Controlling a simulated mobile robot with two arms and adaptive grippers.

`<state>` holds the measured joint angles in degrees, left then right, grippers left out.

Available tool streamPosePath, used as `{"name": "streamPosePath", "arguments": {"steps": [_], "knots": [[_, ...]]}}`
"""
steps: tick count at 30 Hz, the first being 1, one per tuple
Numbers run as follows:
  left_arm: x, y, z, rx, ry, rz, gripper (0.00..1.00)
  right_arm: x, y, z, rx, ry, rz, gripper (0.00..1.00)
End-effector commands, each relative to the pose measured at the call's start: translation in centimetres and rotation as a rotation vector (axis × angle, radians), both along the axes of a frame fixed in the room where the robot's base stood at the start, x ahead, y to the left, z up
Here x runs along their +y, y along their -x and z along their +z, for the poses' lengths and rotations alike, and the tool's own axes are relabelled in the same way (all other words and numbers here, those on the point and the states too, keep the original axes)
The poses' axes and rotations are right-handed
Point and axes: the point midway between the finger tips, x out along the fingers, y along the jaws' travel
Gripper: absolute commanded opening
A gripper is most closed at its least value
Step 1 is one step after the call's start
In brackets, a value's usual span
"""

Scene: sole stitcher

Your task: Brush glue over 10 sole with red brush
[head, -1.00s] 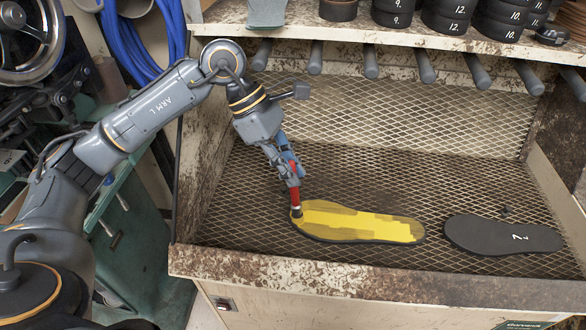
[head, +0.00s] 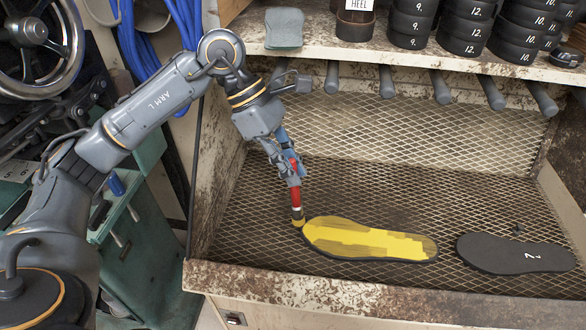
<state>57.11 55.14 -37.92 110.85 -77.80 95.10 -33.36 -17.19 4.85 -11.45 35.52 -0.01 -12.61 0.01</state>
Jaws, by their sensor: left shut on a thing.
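My left gripper (head: 292,178) is shut on the red brush (head: 295,196), which points down with yellow glue on its bristles. The bristle end is at the left end of a sole (head: 368,241) lying on the mesh; whether it touches cannot be told. Yellow glue covers most of this sole, brighter in a middle strip and thinner around it, with a dark rim showing. Any number on it is hidden under the glue. A bare black sole (head: 512,256) marked with what looks like a 7 lies to the right. My right gripper is not in view.
The soles lie on a metal mesh bench (head: 270,250) with a rusty front lip (head: 330,291). A shelf (head: 320,42) above holds stacks of numbered black heels (head: 466,25) and a cup labelled HEEL (head: 355,24). Grey rods stick out below the shelf.

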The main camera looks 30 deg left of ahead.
Motion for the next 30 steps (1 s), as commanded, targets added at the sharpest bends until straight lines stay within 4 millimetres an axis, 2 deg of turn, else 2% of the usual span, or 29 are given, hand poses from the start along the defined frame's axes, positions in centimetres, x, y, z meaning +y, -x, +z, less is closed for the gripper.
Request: {"name": "streamPosePath", "arguments": {"steps": [15,30], "knots": [[0.4,0.4,3.4,0.0,0.0,0.005,0.0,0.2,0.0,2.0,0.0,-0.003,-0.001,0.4],[0.3,0.4,3.6,0.0,0.0,0.004,0.0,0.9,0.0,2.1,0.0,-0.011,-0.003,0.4]]}}
